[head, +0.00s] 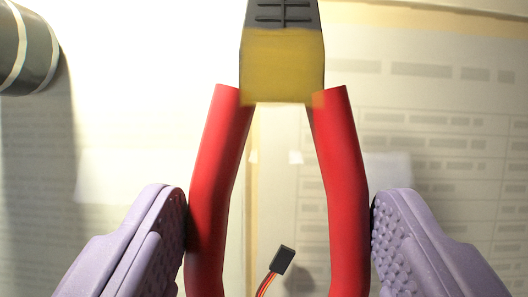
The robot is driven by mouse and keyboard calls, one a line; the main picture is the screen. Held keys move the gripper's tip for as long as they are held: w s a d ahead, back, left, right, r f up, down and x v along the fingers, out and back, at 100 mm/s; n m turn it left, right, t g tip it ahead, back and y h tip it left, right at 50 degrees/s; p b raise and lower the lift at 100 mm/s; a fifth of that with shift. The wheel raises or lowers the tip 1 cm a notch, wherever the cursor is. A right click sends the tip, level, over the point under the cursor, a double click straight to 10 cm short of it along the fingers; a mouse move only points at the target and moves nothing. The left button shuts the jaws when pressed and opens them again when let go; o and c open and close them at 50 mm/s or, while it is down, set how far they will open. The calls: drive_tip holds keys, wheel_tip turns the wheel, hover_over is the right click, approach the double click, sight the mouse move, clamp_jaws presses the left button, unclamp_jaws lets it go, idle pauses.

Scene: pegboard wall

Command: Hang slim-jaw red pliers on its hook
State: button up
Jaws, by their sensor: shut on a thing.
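The red pliers (339,165) fill the middle of the head view, with two red handles, a yellow block at the pivot and dark jaws cut off by the top edge. My gripper (281,225) has its two purple, textured fingers on the outer sides of the handles, shut on them. The handles run out of the bottom edge, so their ends are hidden. The hook is not in view.
Pale printed sheets (440,100) lie behind the pliers. A dark grey cylinder with white bands (30,45) is at the top left. A small black connector with coloured wires (282,259) shows between the handles.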

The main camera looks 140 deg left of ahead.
wheel_tip(320, 180, down, 2)
drive_tip(key=shift+f+b, duration=0.2)
drive_tip(key=shift+b, duration=0.15)
drive_tip(key=shift+r, duration=0.15)
drive_tip(key=o, duration=1.3)
drive_tip(key=p+v, duration=0.4)
drive_tip(key=v, duration=0.8)
drive_tip(key=shift+w, duration=0.1)
